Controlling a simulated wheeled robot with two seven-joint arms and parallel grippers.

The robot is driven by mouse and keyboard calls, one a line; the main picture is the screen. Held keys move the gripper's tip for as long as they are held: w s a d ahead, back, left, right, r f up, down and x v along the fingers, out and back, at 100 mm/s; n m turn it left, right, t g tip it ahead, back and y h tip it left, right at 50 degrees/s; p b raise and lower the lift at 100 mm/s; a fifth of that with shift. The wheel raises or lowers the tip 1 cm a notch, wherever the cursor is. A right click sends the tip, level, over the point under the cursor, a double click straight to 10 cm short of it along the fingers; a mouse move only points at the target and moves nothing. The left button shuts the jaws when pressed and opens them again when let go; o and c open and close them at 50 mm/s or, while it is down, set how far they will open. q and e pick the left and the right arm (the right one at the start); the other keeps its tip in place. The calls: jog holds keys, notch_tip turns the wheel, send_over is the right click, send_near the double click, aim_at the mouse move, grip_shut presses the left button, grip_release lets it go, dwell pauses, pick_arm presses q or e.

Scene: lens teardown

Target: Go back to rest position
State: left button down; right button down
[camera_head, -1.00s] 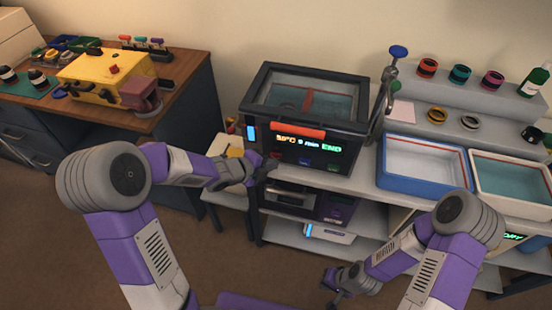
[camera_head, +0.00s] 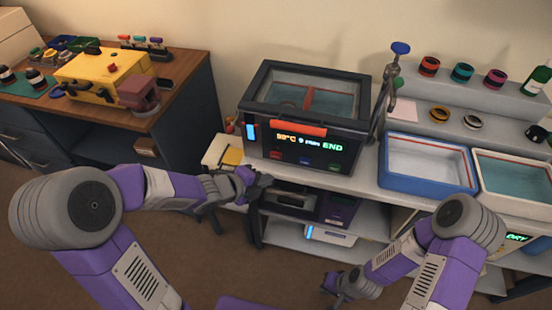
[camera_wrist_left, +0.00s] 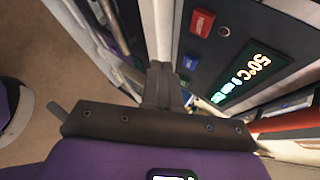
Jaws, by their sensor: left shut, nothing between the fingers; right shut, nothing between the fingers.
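My left gripper (camera_head: 264,183) is shut and empty, in front of the bath machine (camera_head: 315,140) and just below its button panel. In the left wrist view the left gripper (camera_wrist_left: 162,80) shows its fingers together, with the machine's display and red and blue buttons to the right. My right gripper (camera_head: 333,287) is low at the bottom centre, in front of the shelf unit. It is small in view, and its fingers look together with nothing held.
A grey shelf unit (camera_head: 372,207) carries the bath machine, a blue-rimmed tray (camera_head: 427,187) and a white-rimmed tray (camera_head: 525,205). A small side table (camera_head: 217,150) stands left of the machine. A wooden desk (camera_head: 180,90) is further left. Brown floor is clear in front.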

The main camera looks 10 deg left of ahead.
dwell(0.5)
pick_arm(q)
jog(key=s+d+f+n+g+y+p, duration=0.2)
jog(key=s+f+n+g+p, duration=0.25)
jog(key=f+n, duration=0.9)
jog(key=s+d+f+n+g+p, duration=0.2)
jog(key=s+f+n+g, duration=0.2)
jog(key=s+f+n, duration=0.4)
jog(key=s+n, duration=0.5)
jog(key=shift+s+d+f+y, duration=0.15)
jog(key=shift+s+d+y, duration=0.1)
jog(key=shift+s+y, duration=0.05)
